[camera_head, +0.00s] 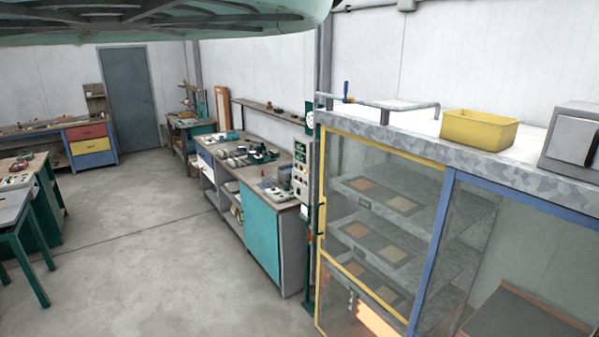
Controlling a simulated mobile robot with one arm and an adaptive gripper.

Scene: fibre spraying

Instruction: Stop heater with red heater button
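A narrow grey control panel (301,172) with small dark and coloured controls stands upright at the left edge of the glass-fronted cabinet. The controls are too small to tell which one is the red heater button. A small red-orange spot (309,238) shows on the post below the panel. A bright orange glow (376,321) shows low inside the cabinet (432,262), behind the yellow-framed glass. My gripper is not in view.
A workbench with a teal door (261,232) stands left of the panel. A yellow bin (479,130) sits on the cabinet top. A green-legged table (22,235) is at the left. The concrete floor (165,235) between is clear.

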